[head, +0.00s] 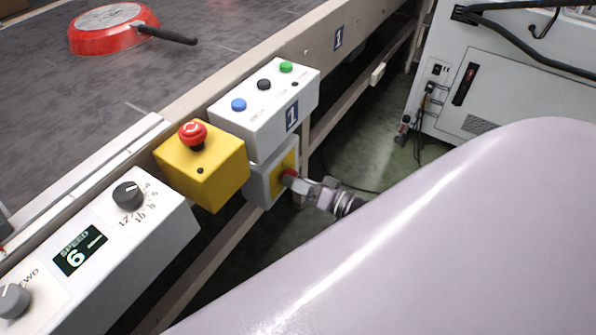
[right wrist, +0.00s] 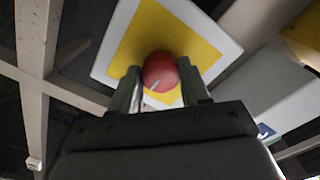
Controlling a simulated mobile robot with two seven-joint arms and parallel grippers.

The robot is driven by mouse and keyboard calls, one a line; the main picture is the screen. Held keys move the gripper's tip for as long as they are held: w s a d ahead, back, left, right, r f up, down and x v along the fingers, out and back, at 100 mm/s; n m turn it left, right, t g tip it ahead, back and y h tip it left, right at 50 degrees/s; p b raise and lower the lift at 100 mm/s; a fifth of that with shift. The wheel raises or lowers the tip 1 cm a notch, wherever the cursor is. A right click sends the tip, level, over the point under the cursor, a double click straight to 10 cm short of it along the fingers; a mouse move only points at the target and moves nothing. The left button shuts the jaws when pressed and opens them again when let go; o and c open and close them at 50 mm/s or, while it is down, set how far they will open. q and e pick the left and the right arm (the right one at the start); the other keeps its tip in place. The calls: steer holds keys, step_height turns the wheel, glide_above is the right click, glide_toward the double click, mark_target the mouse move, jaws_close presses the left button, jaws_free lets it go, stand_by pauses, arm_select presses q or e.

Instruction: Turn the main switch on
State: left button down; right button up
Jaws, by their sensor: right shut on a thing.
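The main switch is a red rotary knob on a yellow plate of a grey box, below the white button box. In the head view the red knob (head: 289,176) is partly covered by my right gripper (head: 297,181). In the right wrist view the red knob (right wrist: 161,72) sits between the two fingers of my right gripper (right wrist: 160,82), with a pale mark on its face pointing to lower left. The yellow plate (right wrist: 150,28) lies behind it. The right gripper is shut on the knob. My left gripper is not in view.
A yellow box with a red emergency button (head: 193,133) and a white button box (head: 265,108) stand just above the switch. A speed panel (head: 90,250) is at lower left. A red pan (head: 112,28) lies on the conveyor (head: 60,110). My large pale arm link fills the lower right.

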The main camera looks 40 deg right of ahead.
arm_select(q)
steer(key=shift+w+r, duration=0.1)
arm_select(e)
steer(key=o, duration=1.1)
steer(key=shift+c, duration=0.2)
steer(key=shift+s, duration=0.1)
arm_select(q)
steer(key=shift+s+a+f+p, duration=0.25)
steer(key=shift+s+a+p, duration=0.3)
steer(key=shift+p, duration=0.2)
arm_select(e)
steer(key=v, duration=0.7)
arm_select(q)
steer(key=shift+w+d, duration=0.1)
arm_select(e)
steer(key=shift+s+d, duration=0.1)
